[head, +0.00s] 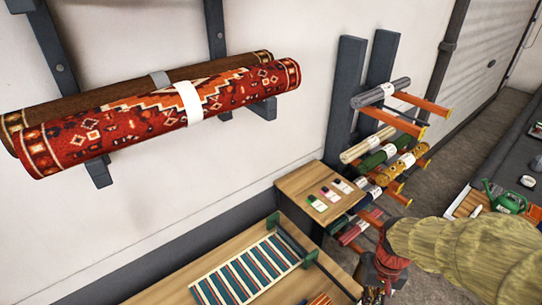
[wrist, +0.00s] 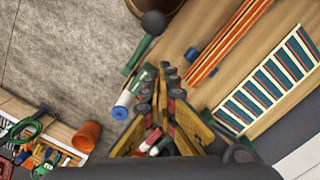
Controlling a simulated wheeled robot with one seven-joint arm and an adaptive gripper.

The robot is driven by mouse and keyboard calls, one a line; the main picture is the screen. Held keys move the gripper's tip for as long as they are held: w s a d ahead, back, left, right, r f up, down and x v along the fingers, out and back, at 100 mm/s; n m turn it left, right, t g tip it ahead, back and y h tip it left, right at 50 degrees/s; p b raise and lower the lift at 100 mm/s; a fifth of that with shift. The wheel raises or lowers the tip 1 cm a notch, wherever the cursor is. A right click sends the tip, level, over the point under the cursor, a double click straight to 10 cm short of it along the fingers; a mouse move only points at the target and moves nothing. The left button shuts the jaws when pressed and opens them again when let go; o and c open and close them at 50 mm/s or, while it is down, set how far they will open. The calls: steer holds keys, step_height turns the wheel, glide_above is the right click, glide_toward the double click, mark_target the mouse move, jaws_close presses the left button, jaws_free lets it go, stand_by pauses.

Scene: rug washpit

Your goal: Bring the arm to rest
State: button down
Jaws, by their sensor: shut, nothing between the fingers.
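My gripper (wrist: 169,78) shows in the wrist view with its yellow and dark fingers close together and nothing between them. It points down past the edge of a wooden bench (wrist: 285,30), with the grey floor below. In the head view my arm comes in from the right in a ribbed straw-coloured cover, and my gripper (head: 372,292) hangs at its end near the bottom edge. Its fingertips are partly cut off there. It is beside the right end of the bench and in front of the rug rack.
Rolled rugs (head: 180,105) rest on wall brackets at upper left. A rack (head: 345,110) with orange arms holds several small rolls. A striped loom piece (head: 250,270) lies on the bench. A green watering can (head: 505,197) is at right.

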steer(key=s+a+r+n+t+b, duration=0.2)
steer(key=s+a+r+t+b, duration=0.2)
steer(key=b, duration=0.9)
steer(key=shift+s+a+r+n+t+b, duration=0.35)
steer(key=shift+a+r+t, duration=0.4)
steer(key=shift+a+t, duration=0.6)
